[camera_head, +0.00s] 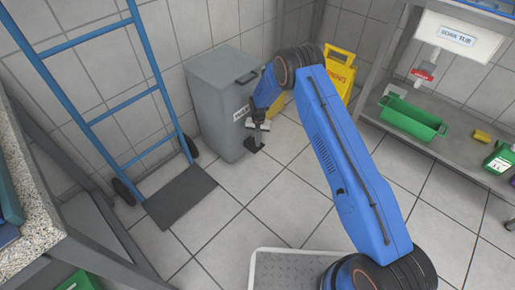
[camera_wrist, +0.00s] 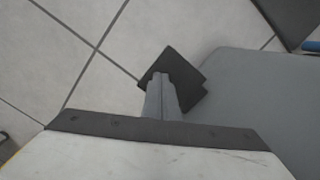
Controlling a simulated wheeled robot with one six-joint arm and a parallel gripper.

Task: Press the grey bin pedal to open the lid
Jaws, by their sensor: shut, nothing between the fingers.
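The grey bin (camera_head: 213,110) stands against the tiled wall, with its lid (camera_head: 225,68) down. Its dark pedal (camera_head: 253,146) sticks out near the floor at the bin's front. My gripper (camera_head: 257,132) is in front of the bin, just above the pedal, pointing down. In the wrist view my gripper's fingers (camera_wrist: 160,76) are shut together and empty. Their tips overlap the dark square pedal (camera_wrist: 186,66); I cannot tell whether they touch it. The bin's grey side (camera_wrist: 258,105) fills the right of the wrist view.
A blue hand truck (camera_head: 103,118) stands left of the bin, its dark plate (camera_head: 180,196) on the floor. A yellow sign (camera_head: 341,68) leans behind my arm. A shelf at right holds a green crate (camera_head: 412,118). Tiled floor before the bin is clear.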

